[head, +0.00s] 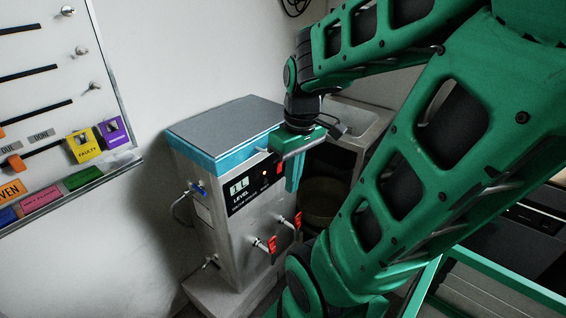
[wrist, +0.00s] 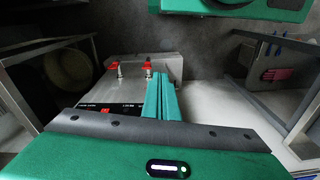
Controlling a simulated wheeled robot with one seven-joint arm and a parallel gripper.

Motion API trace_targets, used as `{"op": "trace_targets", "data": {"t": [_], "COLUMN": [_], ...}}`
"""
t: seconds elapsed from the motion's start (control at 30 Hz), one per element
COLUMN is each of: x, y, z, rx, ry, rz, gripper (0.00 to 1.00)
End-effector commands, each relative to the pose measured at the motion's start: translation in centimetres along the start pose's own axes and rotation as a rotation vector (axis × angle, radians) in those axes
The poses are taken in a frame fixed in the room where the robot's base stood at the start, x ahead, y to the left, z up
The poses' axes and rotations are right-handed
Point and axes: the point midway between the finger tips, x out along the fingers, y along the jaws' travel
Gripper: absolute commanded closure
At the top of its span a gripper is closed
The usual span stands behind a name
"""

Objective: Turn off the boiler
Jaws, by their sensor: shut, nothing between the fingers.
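The boiler (head: 218,235) is a steel box with a grey lid and a blue band under it, standing by the wall in the head view. Its front has a black panel (head: 243,189) with a LEVEL window, a lit orange light (head: 265,174) and a small red part (head: 279,168) near my fingers. My gripper (head: 291,186) points down by the upper right of the front, shut and empty. In the wrist view the shut fingers (wrist: 162,82) overlap the boiler front (wrist: 135,88); I cannot tell whether they touch it. The panel is partly hidden there by the gripper body.
Two red-handled taps (head: 272,245) (head: 297,220) stick out low on the boiler front. A sink (head: 352,118) stands behind at right, with a dark round bin (head: 325,196) below it. A whiteboard (head: 50,70) with coloured labels hangs at left. A green-edged table (head: 510,285) is at lower right.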

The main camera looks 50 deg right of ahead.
Motion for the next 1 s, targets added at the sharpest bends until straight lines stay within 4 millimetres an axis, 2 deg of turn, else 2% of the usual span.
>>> {"op": "trace_targets", "data": {"t": [0.3,0.53,0.8,1.0], "x": [1.5,2.7,3.9,4.2], "y": [5.3,10.1,15.2,17.0], "z": [-5.5,-8.5,-10.5,-11.1], "rx": [-0.639,-1.093,-1.525,-1.672], "ry": [0.120,0.213,0.281,0.294], "rz": [0.009,0.083,0.218,0.281], "gripper": [1.00,1.00,1.00,1.00]}}
